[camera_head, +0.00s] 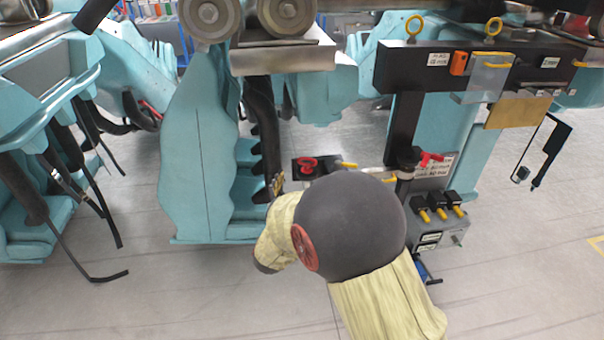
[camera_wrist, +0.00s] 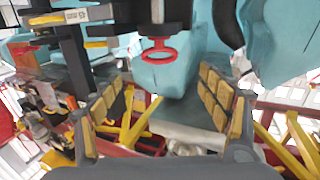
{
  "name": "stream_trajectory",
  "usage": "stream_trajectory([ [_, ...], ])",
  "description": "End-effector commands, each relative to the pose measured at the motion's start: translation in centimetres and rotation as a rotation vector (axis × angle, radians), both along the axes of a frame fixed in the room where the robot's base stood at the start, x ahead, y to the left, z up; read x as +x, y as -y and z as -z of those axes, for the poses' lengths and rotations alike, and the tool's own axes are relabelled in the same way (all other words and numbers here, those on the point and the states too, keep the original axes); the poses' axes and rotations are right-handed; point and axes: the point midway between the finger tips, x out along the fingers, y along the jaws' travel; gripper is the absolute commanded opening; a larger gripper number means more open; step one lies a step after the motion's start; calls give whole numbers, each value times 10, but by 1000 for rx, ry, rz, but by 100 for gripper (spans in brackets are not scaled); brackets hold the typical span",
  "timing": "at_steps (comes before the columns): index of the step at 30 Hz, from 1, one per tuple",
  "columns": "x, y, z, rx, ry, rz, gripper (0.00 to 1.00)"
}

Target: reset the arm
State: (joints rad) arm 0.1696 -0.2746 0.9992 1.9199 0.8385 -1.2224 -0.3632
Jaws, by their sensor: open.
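My gripper (camera_wrist: 165,105) is open in the wrist view, with a yellow-padded finger on each side and nothing between them. A red ring handle (camera_wrist: 158,55) hangs from a dark fixture beyond the fingertips, apart from them. In the head view my arm reaches forward, and its large grey joint hides most of my gripper. A red part (camera_head: 308,166) on a black plate shows just past the arm, beside the teal train seat (camera_head: 205,140).
A black beam (camera_head: 470,68) with yellow rings and labels spans the upper right. A grey box (camera_head: 440,222) with yellow-tipped black knobs stands right of my arm. Teal seats with dangling dark bars (camera_head: 75,200) are at the left. The floor (camera_head: 520,280) is clear at lower right.

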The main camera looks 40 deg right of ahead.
Motion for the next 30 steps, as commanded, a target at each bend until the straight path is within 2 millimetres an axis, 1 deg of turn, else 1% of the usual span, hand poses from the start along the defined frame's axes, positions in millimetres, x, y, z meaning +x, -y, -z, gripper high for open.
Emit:
stream_trajectory([
  [5, -5, -6, 0, -1, 0, 0, 77],
  [25, -4, -6, 1, 7, 4, -1, 77],
  [26, -3, -6, 4, 18, 1, -5, 77],
  [28, 1, -10, 16, 65, -14, -25, 77],
  [29, 4, -14, 24, 92, -27, -42, 77],
  [30, 9, -20, 37, 135, -51, -69, 77],
])
